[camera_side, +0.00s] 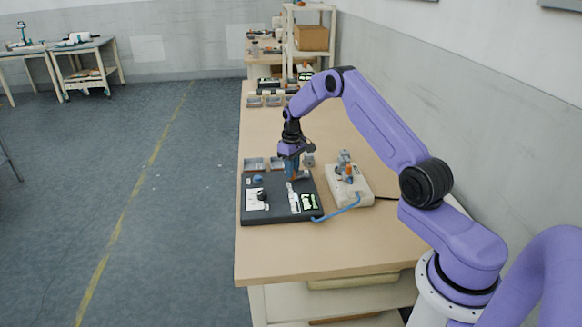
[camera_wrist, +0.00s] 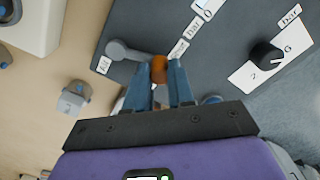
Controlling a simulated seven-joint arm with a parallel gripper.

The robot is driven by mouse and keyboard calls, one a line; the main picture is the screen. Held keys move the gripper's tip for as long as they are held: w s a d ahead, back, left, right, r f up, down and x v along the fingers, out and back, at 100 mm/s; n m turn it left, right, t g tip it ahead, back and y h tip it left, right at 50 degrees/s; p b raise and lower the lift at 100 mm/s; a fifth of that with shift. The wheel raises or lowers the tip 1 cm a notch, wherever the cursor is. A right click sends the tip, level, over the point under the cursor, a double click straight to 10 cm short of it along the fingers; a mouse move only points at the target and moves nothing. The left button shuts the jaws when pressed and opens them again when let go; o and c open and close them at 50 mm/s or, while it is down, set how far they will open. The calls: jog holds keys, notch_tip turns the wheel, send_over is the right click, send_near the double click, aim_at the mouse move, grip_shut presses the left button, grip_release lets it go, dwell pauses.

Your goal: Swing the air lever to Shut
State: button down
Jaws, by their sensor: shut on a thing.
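The air lever (camera_wrist: 133,53) is a grey arm with an orange grip on the dark control panel (camera_side: 262,218). In the wrist view its round pivot is at the left, beside a small "Air" label (camera_wrist: 104,65), and its arm points right. My gripper (camera_wrist: 166,70) is shut on the orange grip (camera_wrist: 159,68), with a blue finger on each side. In the side view my gripper (camera_side: 291,178) reaches down to the panel's far edge, and the lever is mostly hidden.
A black dial knob (camera_wrist: 264,55) stands on a white plate marked "2", "6" and "bar". A pale box (camera_side: 352,190) with a blue hose (camera_side: 338,212) sits right of the panel. Small grey trays (camera_side: 254,163) lie behind it. The table front is clear.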

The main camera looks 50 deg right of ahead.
jog(key=shift+s+a+n, duration=0.1)
jog(key=shift+s+n, duration=0.2)
jog(key=shift+n, duration=0.35)
jog(key=shift+s+a+n, duration=0.1)
jog(key=shift+s+n, duration=0.15)
jog(key=shift+n, duration=0.4)
jog(key=c, duration=1)
grip_release()
jog(key=shift+r, duration=0.1)
notch_tip(320, 180, up, 17)
jog(key=shift+r, duration=0.1)
